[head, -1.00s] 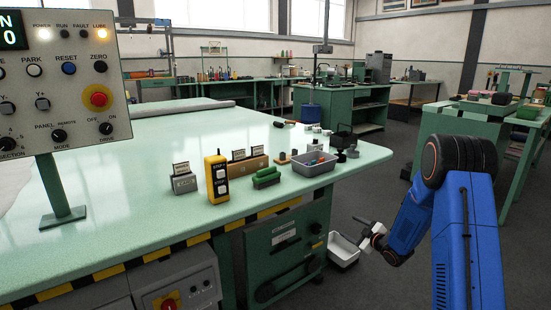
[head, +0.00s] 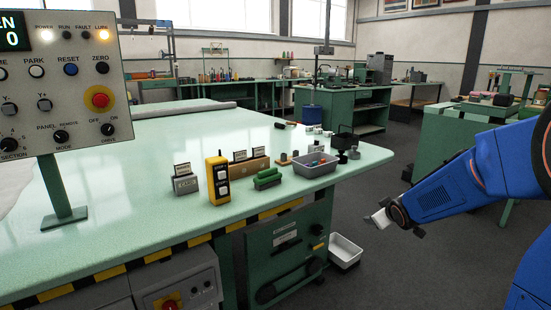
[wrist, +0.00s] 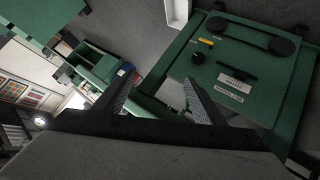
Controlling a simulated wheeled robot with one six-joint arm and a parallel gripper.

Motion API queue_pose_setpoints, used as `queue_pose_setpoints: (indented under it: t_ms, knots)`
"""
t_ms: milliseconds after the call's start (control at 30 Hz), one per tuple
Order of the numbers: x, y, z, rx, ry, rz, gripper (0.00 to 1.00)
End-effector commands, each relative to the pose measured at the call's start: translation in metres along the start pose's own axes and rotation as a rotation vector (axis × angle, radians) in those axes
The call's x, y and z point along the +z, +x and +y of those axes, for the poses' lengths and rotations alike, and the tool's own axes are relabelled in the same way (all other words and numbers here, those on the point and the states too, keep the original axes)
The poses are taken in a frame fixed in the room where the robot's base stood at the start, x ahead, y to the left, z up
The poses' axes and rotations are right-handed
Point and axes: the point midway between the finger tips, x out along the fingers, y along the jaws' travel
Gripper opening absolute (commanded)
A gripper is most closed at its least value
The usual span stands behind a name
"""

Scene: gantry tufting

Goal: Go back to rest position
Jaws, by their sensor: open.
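My gripper (head: 381,219) is at the right in the head view, at the end of my blue arm, off the right end of the green table (head: 130,190). It touches nothing that I can see. In the wrist view my gripper (wrist: 160,97) has its two fingers spread apart with nothing between them. The wrist view is tilted and faces the table's green side panel (wrist: 240,75) with its black handle and labels.
A white bin (head: 345,251) stands on the floor by the table. A control panel (head: 65,90) stands at the left. Grey floor is clear around my gripper.

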Motion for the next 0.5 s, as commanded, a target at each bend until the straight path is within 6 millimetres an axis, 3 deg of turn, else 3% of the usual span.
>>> queue_pose_setpoints:
  t_ms: [100,500]
  knots:
    - [0.004,-0.039,-0.003,0.006,0.048,-0.049,0.64]
    - [0.043,-0.160,-0.036,-0.015,0.227,-0.223,0.64]
